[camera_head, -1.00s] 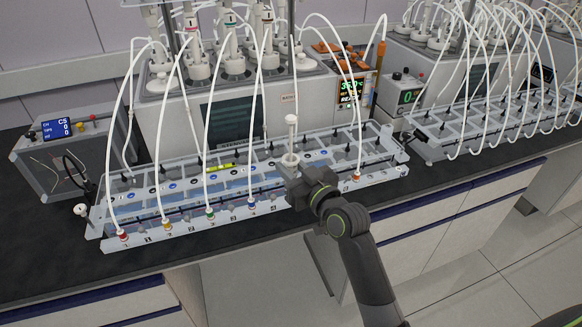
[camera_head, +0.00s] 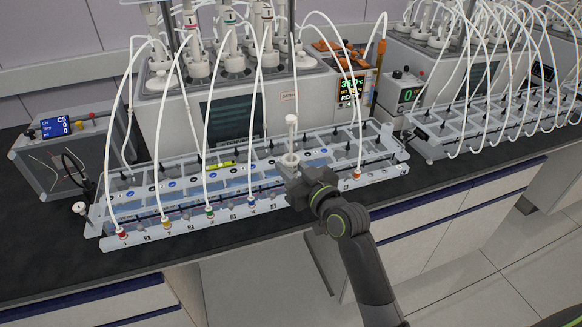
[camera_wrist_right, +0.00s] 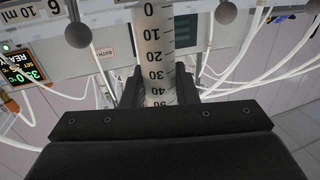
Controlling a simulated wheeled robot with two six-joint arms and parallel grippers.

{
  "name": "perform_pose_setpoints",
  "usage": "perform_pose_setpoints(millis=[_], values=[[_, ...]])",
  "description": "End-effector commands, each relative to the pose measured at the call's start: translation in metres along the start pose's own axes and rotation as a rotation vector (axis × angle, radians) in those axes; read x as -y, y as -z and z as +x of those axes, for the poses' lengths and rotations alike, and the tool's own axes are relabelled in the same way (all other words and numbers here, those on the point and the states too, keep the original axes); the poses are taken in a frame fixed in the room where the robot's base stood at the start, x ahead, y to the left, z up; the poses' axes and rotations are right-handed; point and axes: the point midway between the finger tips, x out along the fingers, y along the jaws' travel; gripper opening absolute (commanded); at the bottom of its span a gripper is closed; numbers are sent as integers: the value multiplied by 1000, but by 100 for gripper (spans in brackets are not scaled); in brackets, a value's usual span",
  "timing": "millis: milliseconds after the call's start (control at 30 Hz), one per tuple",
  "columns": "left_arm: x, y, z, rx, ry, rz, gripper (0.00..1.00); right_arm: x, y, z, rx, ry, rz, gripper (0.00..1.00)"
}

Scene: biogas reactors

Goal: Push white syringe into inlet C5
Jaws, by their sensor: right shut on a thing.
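A white syringe (camera_head: 291,134) stands upright above the front part of the clear rack (camera_head: 134,216) in the head view. My right gripper (camera_head: 291,172) is at its lower body and shut on it. In the right wrist view the syringe barrel (camera_wrist_right: 154,45) shows dark scale marks running from 0 to 50. It lies between the two dark fingers of my right gripper (camera_wrist_right: 156,92). The syringe's tip and the inlet under it are hidden behind the gripper and rack. My left gripper is not in view.
White tubes arch from the reactors to coloured fittings along the rack's front. A yellow-green vial (camera_head: 219,165) lies in the rack. A second rack (camera_head: 490,125) stands at the right.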

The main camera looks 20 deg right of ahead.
Motion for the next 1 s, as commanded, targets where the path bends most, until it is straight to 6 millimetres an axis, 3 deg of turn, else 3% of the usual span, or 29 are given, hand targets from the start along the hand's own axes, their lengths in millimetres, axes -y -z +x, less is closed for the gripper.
perform_pose_setpoints(millis=[1000], values=[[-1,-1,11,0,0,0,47,0,-13,0,2,0,0,6]])
